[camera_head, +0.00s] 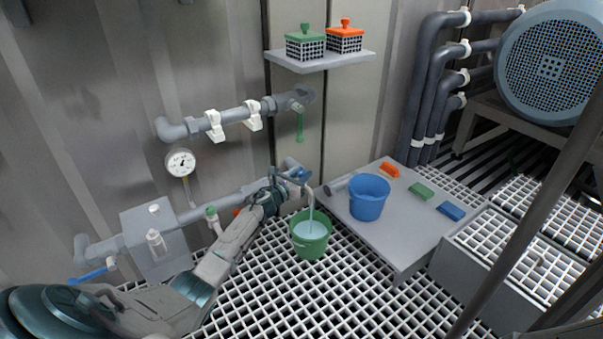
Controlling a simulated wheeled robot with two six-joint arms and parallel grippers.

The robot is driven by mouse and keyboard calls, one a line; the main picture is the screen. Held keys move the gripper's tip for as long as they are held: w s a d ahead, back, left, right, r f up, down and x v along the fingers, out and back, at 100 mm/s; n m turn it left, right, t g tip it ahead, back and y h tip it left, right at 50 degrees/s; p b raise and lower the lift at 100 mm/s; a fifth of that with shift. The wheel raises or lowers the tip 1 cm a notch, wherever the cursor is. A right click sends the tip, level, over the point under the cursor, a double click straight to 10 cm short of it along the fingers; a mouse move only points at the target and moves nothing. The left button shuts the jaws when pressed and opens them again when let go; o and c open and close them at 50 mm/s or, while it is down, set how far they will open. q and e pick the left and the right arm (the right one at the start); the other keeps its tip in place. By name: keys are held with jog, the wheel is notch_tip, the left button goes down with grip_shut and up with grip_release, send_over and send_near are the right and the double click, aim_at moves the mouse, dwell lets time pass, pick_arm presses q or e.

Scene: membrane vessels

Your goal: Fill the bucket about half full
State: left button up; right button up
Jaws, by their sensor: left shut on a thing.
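A green bucket (310,247) stands on the white floor grating beneath a grey spout (308,190). Pale water (311,230) shows inside it, below the rim; the exact level is hard to judge. A thin pale stream appears to run from the spout into the bucket. The jaws partly hide the handle. My right gripper is not in view.
A pressure gauge (181,162) and pipes line the wall. A shelf (318,62) holds two lidded baskets. Open grating lies in front of the green bucket.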

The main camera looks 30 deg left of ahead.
pick_arm(q)
jog(key=shift+h, duration=0.3)
jog(key=o, duration=1)
jog(key=shift+c, duration=0.2)
jog(key=s+a+p, duration=0.1)
jog(key=s, duration=0.9)
jog(key=shift+s+p, duration=0.3)
jog(key=shift+s, duration=0.1)
